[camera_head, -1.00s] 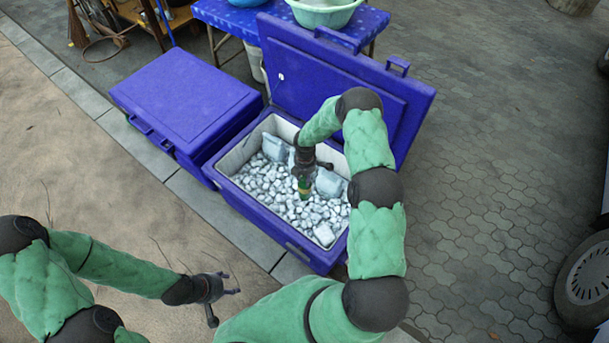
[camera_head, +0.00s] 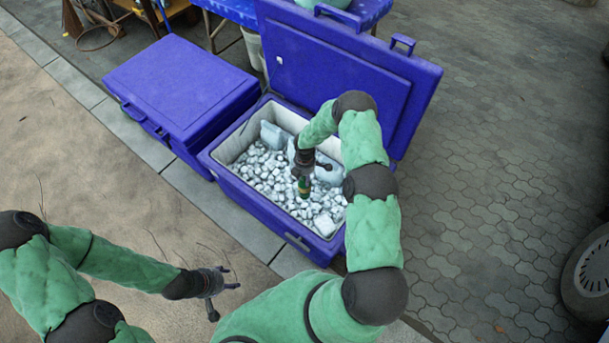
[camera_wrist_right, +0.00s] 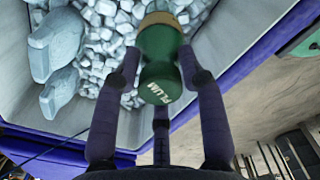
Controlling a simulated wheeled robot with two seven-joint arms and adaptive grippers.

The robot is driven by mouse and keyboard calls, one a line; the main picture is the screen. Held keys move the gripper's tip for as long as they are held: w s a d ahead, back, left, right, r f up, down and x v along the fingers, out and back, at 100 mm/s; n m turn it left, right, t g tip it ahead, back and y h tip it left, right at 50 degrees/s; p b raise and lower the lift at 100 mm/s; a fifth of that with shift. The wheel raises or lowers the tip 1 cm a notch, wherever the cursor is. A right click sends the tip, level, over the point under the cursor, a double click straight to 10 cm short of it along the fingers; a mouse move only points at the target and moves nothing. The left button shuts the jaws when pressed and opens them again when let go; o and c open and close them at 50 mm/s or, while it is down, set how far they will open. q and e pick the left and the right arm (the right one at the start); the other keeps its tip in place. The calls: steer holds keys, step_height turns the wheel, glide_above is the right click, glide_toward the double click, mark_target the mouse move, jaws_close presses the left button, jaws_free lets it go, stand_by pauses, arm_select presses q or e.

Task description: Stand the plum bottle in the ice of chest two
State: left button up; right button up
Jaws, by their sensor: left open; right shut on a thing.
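The plum bottle is green with a pale gold band and the word PLUM; it shows between my fingers in the right wrist view (camera_wrist_right: 160,62). My right gripper (camera_head: 305,172) is shut on the bottle (camera_head: 304,186) inside the open chest, over the ice. Whether the bottle's lower end touches the ice I cannot tell. The open blue chest (camera_head: 270,218) holds loose ice cubes (camera_head: 268,178) and several larger ice blocks (camera_head: 272,135). No number shows on the chest. My left gripper (camera_head: 228,280) is open and empty, in front of the chests over the sandy ground.
A closed blue chest (camera_head: 180,85) stands to the left of the open one. The open chest's raised lid (camera_head: 345,75) stands behind it. A blue table (camera_head: 228,8) is at the back. Grey paving to the right is clear up to a wheel (camera_head: 585,275).

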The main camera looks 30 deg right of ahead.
step_height(320, 180, down, 4)
steer(key=shift+r+b, duration=0.1)
steer(key=shift+b, duration=0.9)
step_height(320, 180, down, 5)
steer(key=b, duration=0.4)
steer(key=shift+b, duration=0.3)
step_height(320, 180, down, 2)
steer(key=shift+f+b, duration=0.25)
steer(key=shift+b, duration=0.1)
steer(key=shift+f, duration=1.6)
steer(key=o, duration=1.7)
steer(key=shift+r, duration=0.1)
steer(key=shift+r+p, duration=7.95)
steer(key=shift+r, duration=5.5)
